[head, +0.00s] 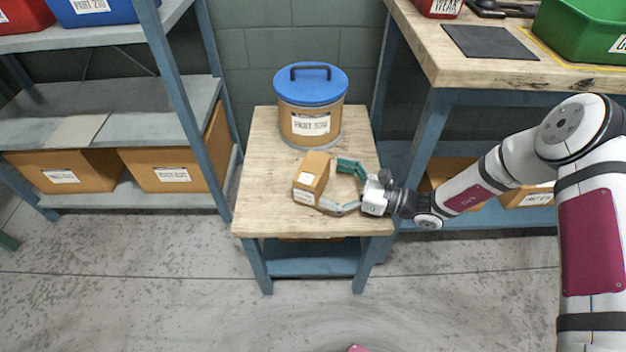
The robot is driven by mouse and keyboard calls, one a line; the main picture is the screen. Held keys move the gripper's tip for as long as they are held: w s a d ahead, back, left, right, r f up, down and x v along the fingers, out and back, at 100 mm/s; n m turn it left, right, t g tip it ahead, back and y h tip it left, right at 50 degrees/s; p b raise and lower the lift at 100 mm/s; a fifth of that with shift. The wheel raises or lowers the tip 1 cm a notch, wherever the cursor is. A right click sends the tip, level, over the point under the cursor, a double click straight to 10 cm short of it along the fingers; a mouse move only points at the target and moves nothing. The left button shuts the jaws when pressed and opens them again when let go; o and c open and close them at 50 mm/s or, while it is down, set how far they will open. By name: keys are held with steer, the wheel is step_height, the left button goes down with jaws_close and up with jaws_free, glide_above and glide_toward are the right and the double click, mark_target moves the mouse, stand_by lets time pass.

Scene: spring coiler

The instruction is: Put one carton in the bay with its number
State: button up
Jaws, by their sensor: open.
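A small brown carton (311,178) with white labels stands on the small wooden table (262,211), in front of the drum. The writing on its labels is too small to read. My gripper (335,184) reaches in from the right with its fingers spread, one toward the back and one toward the front of the carton's right side. I cannot tell whether the fingertips touch it. Shelves stand at the left, with a bare grey middle shelf (130,110) that has a lighter patch (78,129) on it.
A drum with a blue lid (312,84) stands behind the carton. Labelled brown boxes (168,170) fill the lower left shelf. A workbench (455,62) at the right holds a green bin (590,32) and a dark mat (488,42). The floor in front is mostly clear.

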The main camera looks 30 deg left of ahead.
mark_target(323, 180)
steer(key=a+b, duration=0.1)
steer(key=a, duration=0.1)
steer(key=s+a+b, duration=0.1)
steer(key=a, duration=0.1)
steer(key=shift+a+f, duration=0.15)
steer(key=shift+f, duration=0.05)
steer(key=shift+a+r, duration=0.1)
steer(key=shift+a, duration=0.35)
steer(key=c, duration=1.6)
steer(key=shift+r, duration=0.1)
